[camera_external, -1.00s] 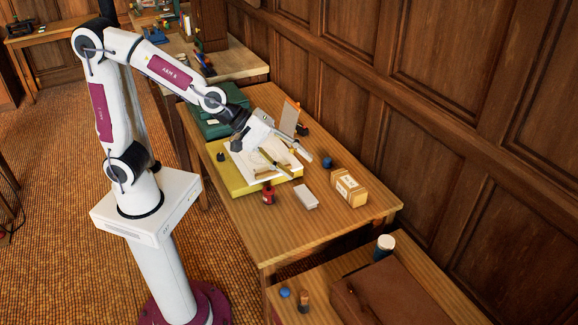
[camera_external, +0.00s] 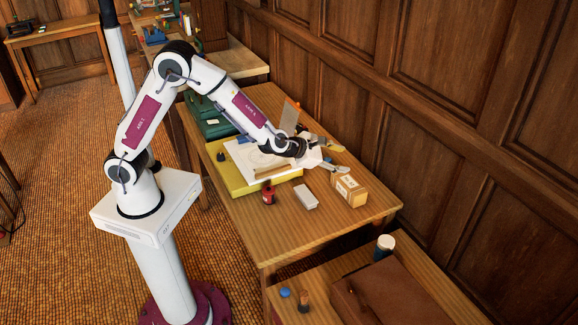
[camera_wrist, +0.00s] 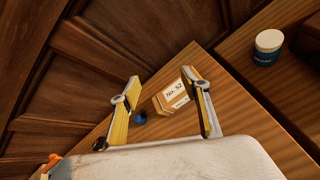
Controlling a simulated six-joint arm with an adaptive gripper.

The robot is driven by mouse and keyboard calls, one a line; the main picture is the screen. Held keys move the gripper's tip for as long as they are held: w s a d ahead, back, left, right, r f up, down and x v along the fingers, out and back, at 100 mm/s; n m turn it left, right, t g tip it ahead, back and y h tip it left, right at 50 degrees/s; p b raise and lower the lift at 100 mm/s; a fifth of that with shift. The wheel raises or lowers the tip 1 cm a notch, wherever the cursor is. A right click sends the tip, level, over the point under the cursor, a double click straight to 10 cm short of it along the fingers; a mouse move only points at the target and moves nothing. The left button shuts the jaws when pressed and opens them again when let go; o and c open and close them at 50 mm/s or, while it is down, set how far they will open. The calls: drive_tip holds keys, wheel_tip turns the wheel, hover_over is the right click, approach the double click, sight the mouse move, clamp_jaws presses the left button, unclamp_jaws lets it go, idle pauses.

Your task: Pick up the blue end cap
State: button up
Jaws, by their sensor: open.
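The blue end cap (camera_wrist: 140,118) is a small round dark-blue piece on the wooden table in the wrist view. It appears between my fingers, close to the left one, and I cannot tell whether they touch. My gripper (camera_wrist: 160,77) is open with nothing held, its two yellow-sided fingers spread. In the external view my gripper (camera_external: 337,156) is low over the far right side of the table, and the cap is mostly or wholly hidden by it there.
A cardboard box labelled No. 52 (camera_wrist: 172,97) stands close to the right finger. The panelled wall (camera_external: 385,130) borders the table.

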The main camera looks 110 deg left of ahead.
drive_tip(key=s+a+f+n+g+y, duration=0.3)
drive_tip(key=s+a+f+n, duration=0.1)
drive_tip(key=a+f+n, duration=0.4)
drive_tip(key=n+g+y, duration=0.2)
drive_tip(key=n+g, duration=0.2)
drive_tip(key=n, duration=0.2)
approach(328, 158)
drive_tip(key=shift+s+a+f, duration=0.15)
drive_tip(key=shift+a+f, duration=0.25)
drive_tip(key=shift+a, duration=0.15)
drive_tip(key=shift+s+a+f, duration=0.15)
drive_tip(key=shift+a+f, duration=0.25)
drive_tip(key=shift+a, duration=0.1)
drive_tip(key=shift+x, duration=1.25)
drive_tip(key=shift+w+a, duration=0.1)
drive_tip(key=shift+a, duration=0.05)
drive_tip(key=shift+w+a+f, duration=0.25)
drive_tip(key=shift+w+a, duration=0.05)
drive_tip(key=shift+a, duration=0.4)
drive_tip(key=shift+w+a+f, duration=0.25)
drive_tip(key=shift+w+a, duration=0.05)
drive_tip(key=shift+a, duration=0.45)
drive_tip(key=shift+x, duration=0.9)
